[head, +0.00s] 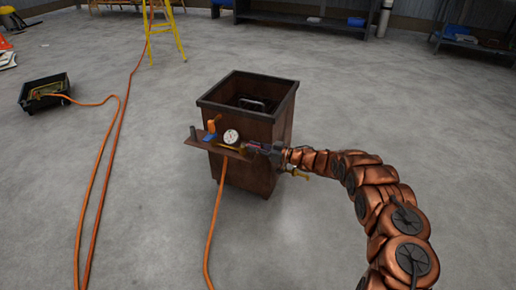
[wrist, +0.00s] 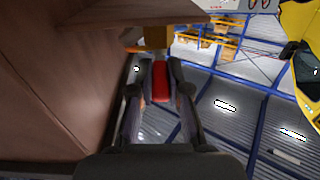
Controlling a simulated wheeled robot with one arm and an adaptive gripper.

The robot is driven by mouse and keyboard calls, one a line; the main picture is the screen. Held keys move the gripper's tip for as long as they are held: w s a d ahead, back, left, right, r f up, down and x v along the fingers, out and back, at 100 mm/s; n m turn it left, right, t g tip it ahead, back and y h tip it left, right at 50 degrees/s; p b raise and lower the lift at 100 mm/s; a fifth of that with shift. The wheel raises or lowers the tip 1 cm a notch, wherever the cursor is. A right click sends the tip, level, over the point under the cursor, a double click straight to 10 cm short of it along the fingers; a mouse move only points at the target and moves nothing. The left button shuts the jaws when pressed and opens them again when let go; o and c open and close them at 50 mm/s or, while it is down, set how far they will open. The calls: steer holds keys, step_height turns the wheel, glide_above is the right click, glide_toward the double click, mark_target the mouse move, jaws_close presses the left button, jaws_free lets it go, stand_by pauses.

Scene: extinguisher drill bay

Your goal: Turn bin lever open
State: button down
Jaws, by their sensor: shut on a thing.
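The brown bin (head: 238,174) with a dark rim stands upright on the floor in the middle of the head view. A narrow ledge (head: 198,141) runs along its front and carries a round white gauge (head: 231,137). My gripper (head: 258,147) is at the right end of this ledge. In the wrist view my gripper (wrist: 155,85) is shut on a red piece, which looks like the bin lever's handle (wrist: 160,82). A yellow-brown block (wrist: 155,38) shows just beyond the handle, under the ledge. The fingers cover the handle's sides, and its joint is hidden.
An orange hose (head: 215,225) runs down from the bin's front to the floor. A black crate (head: 46,92) and another orange hose (head: 97,165) lie at left. A yellow stepladder (head: 167,30) stands behind. The floor around the bin is otherwise clear.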

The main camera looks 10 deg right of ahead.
steer(key=shift+w+a+r, duration=0.1)
steer(key=shift+a+r, duration=0.05)
steer(key=shift+r, duration=0.05)
steer(key=c, duration=1.1)
jaws_free()
steer(key=shift+f, duration=0.1)
steer(key=shift+d, duration=0.2)
steer(key=v, duration=1.2)
